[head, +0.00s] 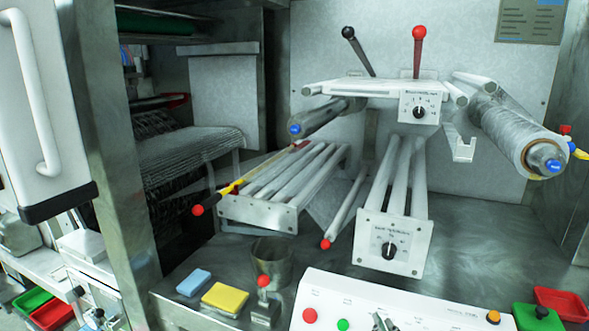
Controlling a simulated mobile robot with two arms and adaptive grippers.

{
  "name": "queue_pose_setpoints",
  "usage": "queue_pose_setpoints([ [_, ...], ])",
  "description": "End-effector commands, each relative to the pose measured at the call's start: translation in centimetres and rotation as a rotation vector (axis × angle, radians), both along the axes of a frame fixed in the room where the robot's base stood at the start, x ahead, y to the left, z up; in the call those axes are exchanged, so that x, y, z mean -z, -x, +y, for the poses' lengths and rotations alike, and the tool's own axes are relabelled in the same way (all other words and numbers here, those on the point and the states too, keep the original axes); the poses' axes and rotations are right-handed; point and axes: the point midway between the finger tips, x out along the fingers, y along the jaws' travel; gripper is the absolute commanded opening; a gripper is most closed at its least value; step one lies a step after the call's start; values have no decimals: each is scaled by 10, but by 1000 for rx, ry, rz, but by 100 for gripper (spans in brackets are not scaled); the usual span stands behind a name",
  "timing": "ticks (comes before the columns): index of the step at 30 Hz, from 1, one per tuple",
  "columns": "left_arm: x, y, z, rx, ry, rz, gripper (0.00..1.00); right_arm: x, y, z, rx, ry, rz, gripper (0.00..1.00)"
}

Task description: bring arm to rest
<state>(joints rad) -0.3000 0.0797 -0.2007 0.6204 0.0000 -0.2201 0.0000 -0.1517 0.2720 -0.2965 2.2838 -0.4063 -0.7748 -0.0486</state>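Neither of my grippers shows in the head view, and no part of my arms can be made out for sure. The machine holds a film-wrapped roll (505,130) with a blue end cap at the right and a second roll (322,118) at the left. A black-knobbed lever (359,52) and a red-knobbed lever (418,55) stand above the upper dial box (419,105). A lower dial box (391,244) ends a set of pale rollers. A rod with a red tip (198,210) sticks out left of another roller frame (258,213).
A blue sponge (194,283), a yellow sponge (225,298) and a metal cup (271,262) stand on the metal bench. A white control panel (365,300) fills the front. Red (560,303) and green trays sit at right. A white door with a handle (35,100) stands at left.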

Motion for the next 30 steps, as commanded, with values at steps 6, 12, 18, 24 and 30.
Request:
queue_pose_setpoints([
  [6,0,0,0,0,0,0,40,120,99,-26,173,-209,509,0],
  [12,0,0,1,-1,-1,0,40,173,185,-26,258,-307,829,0],
  [18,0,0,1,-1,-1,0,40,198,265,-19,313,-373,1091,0],
  [24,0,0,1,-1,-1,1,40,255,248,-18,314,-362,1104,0],
  [30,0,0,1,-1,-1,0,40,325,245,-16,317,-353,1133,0],
])
